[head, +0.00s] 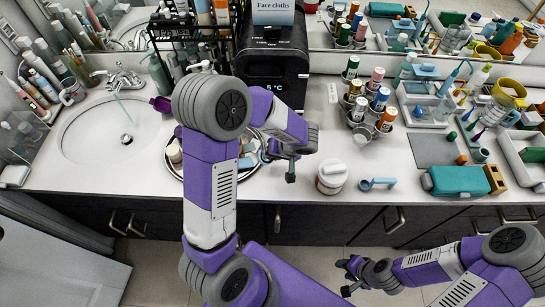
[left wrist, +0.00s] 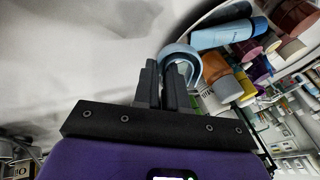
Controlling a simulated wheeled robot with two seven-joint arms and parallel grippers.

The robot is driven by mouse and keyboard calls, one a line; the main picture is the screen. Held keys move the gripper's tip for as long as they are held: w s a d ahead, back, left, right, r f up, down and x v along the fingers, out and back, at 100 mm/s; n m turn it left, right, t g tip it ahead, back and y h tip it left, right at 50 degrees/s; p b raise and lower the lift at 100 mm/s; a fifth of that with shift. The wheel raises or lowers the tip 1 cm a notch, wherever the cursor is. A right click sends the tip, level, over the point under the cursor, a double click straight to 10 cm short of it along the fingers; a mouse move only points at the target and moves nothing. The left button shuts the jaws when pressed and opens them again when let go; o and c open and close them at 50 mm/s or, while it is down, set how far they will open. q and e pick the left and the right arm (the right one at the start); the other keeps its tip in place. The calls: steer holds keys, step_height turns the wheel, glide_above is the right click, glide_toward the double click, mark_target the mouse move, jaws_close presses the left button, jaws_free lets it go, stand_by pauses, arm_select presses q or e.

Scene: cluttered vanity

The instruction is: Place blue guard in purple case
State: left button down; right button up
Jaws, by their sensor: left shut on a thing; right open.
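The light blue, curved guard (left wrist: 183,58) sits at the tips of my left gripper (left wrist: 166,75) in the left wrist view, and the dark fingers are shut on it. In the head view my left arm reaches over the round tray and hides much of it; the grip on the guard is not clear there. A small purple object (head: 162,104), possibly the purple case, lies at the right rim of the sink, left of my arm; whether it is open is too small to tell. My right gripper (head: 347,276) is open and empty, low in front of the counter.
The round tray (head: 176,176) holds small items, partly hidden by my arm. A black box (head: 272,58) stands behind. The sink (head: 88,140) is at left.

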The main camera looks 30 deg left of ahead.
mark_target(275, 166)
arm_select(q)
steer(key=shift+f, duration=1.8)
steer(key=shift+b, duration=0.35)
steer(key=shift+f, duration=0.15)
steer(key=c, duration=1.5)
jaws_free()
steer(key=shift+o, duration=0.2)
